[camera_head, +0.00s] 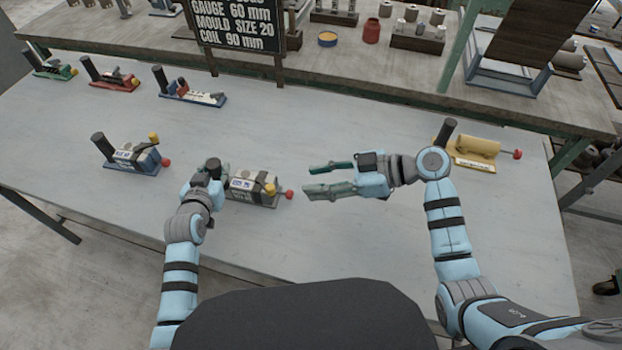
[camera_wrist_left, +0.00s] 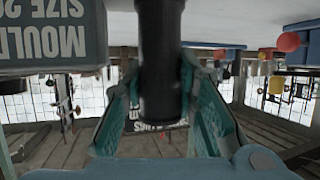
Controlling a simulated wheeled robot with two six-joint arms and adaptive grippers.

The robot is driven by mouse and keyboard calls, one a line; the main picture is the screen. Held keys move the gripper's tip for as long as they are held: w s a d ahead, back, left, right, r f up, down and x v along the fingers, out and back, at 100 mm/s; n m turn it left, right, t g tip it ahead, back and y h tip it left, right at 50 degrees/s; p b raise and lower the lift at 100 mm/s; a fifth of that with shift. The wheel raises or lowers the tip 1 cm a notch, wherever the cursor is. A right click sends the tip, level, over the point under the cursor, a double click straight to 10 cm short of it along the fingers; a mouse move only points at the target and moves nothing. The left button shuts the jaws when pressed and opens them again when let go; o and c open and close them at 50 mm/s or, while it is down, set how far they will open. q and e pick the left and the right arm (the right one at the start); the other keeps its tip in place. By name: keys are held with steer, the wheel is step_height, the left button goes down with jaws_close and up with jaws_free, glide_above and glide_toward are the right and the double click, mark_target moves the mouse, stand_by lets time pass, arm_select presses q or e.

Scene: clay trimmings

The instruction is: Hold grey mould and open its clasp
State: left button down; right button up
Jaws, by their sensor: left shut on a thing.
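The grey mould (camera_head: 243,185) stands on the table near the middle, with a yellow knob (camera_head: 270,189) and a red knob (camera_head: 289,193) at its right end. My left gripper (camera_head: 212,170) is at its left end, shut on the black post beside the mould body. In the left wrist view the black post (camera_wrist_left: 160,60) stands between the fingers, with the lettered side of the grey mould (camera_wrist_left: 50,35) at left. My right gripper (camera_head: 314,179) is open and empty, to the right of the red knob and apart from it. The clasp's details are too small to tell.
A blue mould (camera_head: 135,160) stands to the left and a yellow mould (camera_head: 476,150) at the right. Several coloured stands line the far left edge. A black sign (camera_head: 235,25) and a workbench (camera_head: 345,50) stand behind. The table between the right gripper and its far edge is clear.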

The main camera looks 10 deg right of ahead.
arm_select(q)
steer(key=c, duration=1.2)
jaws_free()
